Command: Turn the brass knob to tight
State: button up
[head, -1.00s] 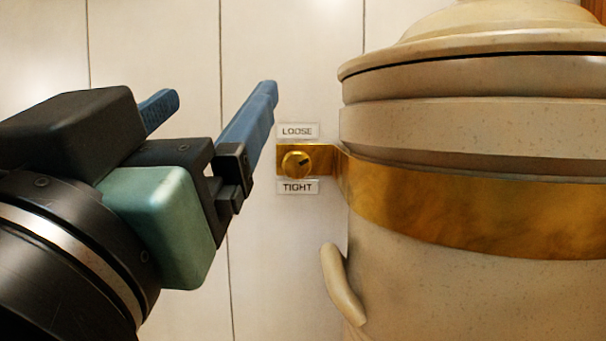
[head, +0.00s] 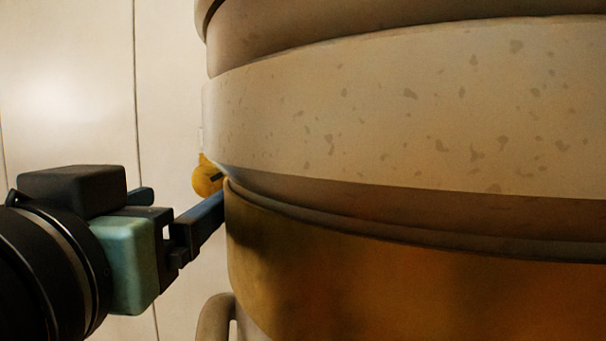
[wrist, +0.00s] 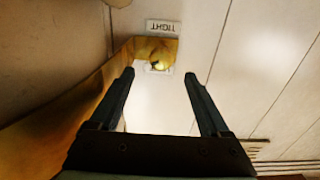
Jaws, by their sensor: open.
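The brass knob (head: 207,178) is a small round knob with a dark mark on its face, low on the wall at the crock's left edge. In the head view the mark lies toward the right. In the wrist view the knob (wrist: 158,65) sits on its brass plate, ahead of the fingertips and in line with the gap between them. The TIGHT label (wrist: 163,27) shows upside down there. My gripper (head: 186,198) is open and empty, its blue fingers near the knob; I cannot tell whether they touch it. The crock hides part of the nearer finger. My gripper also shows in the wrist view (wrist: 158,74).
A large cream speckled crock (head: 400,110) with a brass band (head: 400,285) fills the right, close beside the fingers and knob. Its handle (head: 213,318) is low on the left. The pale panelled wall (head: 70,90) is bare to the left.

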aim_at(208, 184)
jog(key=w+p, duration=0.2)
jog(key=w, duration=0.6)
jog(key=shift+a, duration=0.15)
jog(key=shift+c, duration=0.2)
grip_shut()
